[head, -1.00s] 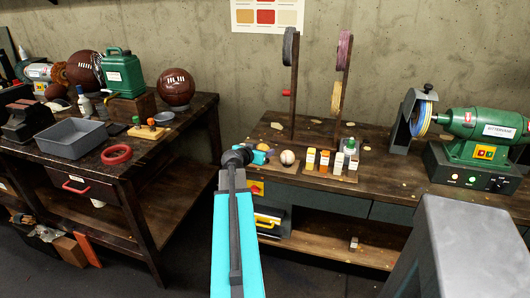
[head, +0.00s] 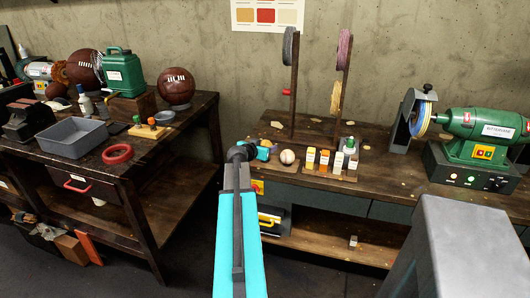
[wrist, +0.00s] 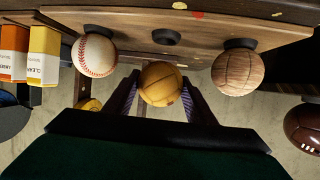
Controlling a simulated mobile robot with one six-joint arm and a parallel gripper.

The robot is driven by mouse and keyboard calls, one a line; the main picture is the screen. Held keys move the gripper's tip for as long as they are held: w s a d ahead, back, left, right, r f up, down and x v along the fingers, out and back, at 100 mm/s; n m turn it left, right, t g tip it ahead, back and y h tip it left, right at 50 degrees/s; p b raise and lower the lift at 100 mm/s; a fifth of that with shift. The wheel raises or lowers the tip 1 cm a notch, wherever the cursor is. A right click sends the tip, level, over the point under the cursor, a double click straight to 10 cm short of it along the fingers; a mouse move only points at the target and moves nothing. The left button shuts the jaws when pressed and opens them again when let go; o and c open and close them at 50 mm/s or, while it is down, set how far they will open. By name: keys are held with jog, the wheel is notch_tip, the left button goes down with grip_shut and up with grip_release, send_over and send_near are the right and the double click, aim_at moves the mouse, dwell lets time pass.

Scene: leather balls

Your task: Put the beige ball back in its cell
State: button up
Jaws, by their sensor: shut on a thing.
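The beige ball (wrist: 160,84), looking yellowish tan here, is held between the two fingers of my gripper (wrist: 160,98) in the wrist view. An empty dark round cell (wrist: 166,37) is in the wooden rack (wrist: 130,27), just above the ball in that picture. A white baseball with red stitches (wrist: 94,56) sits at the cell to the left. A brown wood-toned ball (wrist: 238,72) sits at the cell to the right.
Small bottles (head: 324,161) stand on a block right of the baseball; orange and yellow boxes (wrist: 43,52) show in the wrist view. A post stand (head: 293,90) rises behind. A green grinder (head: 485,130) is at right. A brown ball (wrist: 304,127) is at the wrist view's right edge.

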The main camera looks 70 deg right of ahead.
jog(key=shift+a+f, duration=0.1)
jog(key=shift+f, duration=1.25)
jog(key=shift+f+b, duration=0.15)
jog(key=shift+b, duration=0.45)
jog(key=o, duration=1)
jog(key=shift+c, duration=0.2)
jog(key=shift+p, duration=1.1)
jog(key=b+v, duration=0.4)
jog(key=v, duration=1)
jog(key=shift+w, duration=0.1)
